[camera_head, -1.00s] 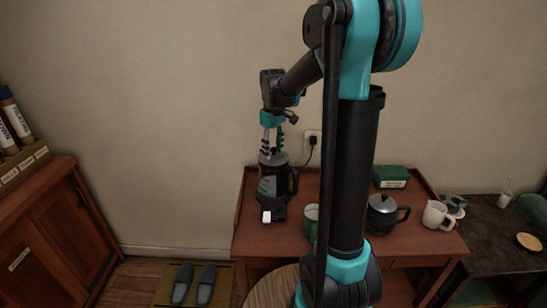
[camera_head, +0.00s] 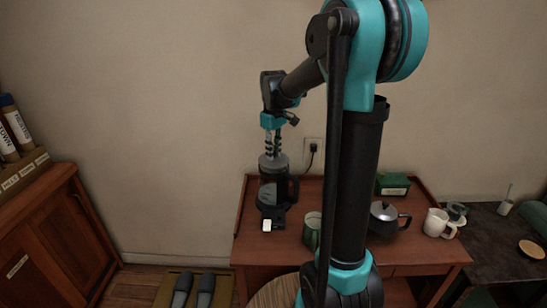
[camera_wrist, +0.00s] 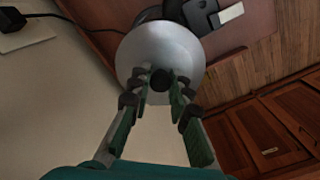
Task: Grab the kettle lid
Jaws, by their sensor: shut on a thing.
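The kettle (camera_head: 271,193) has a dark, see-through body and a black handle on its right. It stands upright on the left of the wooden side table. The round grey kettle lid (camera_head: 272,163) shows at the top of the kettle, below my gripper (camera_head: 272,150). In the wrist view the lid (camera_wrist: 181,43) is a silver disc with a black knob. The fingertips of my gripper (camera_wrist: 160,80) are closed on that knob from both sides. The lid appears raised a little above the body, but the gap is not clear. The disc hides most of the kettle in the wrist view.
A green mug (camera_head: 312,229), a dark lidded pot (camera_head: 384,217), a white mug (camera_head: 436,223) and a green box (camera_head: 393,184) stand to the right on the table. The wall with a plugged socket (camera_head: 313,150) is close behind. My arm hides the table's middle.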

